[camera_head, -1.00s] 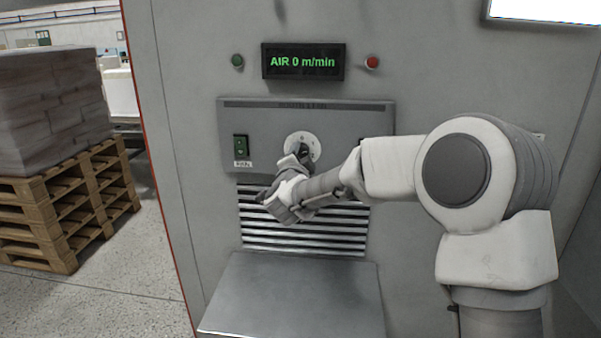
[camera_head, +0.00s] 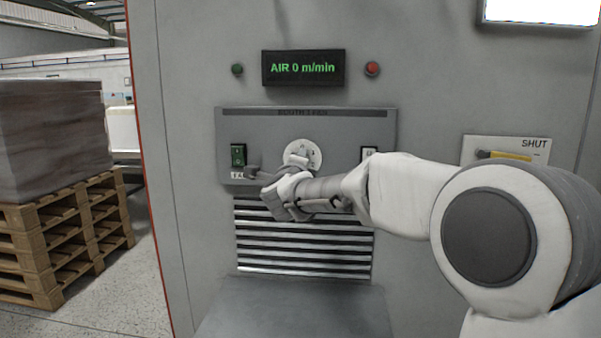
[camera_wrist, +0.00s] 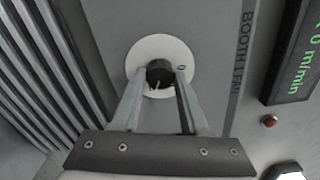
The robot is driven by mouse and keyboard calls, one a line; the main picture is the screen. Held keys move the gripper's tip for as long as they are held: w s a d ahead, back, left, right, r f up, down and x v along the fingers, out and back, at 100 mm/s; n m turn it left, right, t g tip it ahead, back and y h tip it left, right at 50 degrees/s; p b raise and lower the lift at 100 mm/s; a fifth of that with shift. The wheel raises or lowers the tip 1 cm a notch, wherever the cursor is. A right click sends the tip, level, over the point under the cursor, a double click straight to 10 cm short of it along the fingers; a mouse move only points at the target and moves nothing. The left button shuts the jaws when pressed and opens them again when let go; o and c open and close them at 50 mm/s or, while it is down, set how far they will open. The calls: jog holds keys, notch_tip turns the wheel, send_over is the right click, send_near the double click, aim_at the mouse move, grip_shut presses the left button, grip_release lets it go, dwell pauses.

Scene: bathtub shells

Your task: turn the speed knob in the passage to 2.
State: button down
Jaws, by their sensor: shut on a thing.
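A "0" shows on the plate to the right of the knob; the other marks are hidden or too small to read. In the head view the white dial plate (camera_head: 314,151) shows just above my gripper, and the knob is hard to make out. The display (camera_head: 303,68) reads AIR 0 m/min.
A green switch (camera_head: 238,154) is left of the dial, and another switch (camera_head: 368,153) is right of it, partly behind my arm. Louvre slats (camera_head: 300,250) and a grey shelf (camera_head: 290,310) lie below. A yellow handle (camera_head: 510,156) marked SHUT is at right.

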jog(key=shift+m, duration=0.3)
jog(key=shift+c, duration=2.1)
grip_release()
jog(key=shift+s, duration=0.1)
jog(key=s, duration=1.7)
jog(key=shift+s+a, duration=0.15)
jog(key=shift+a, duration=0.15)
jog(key=shift+r, duration=0.1)
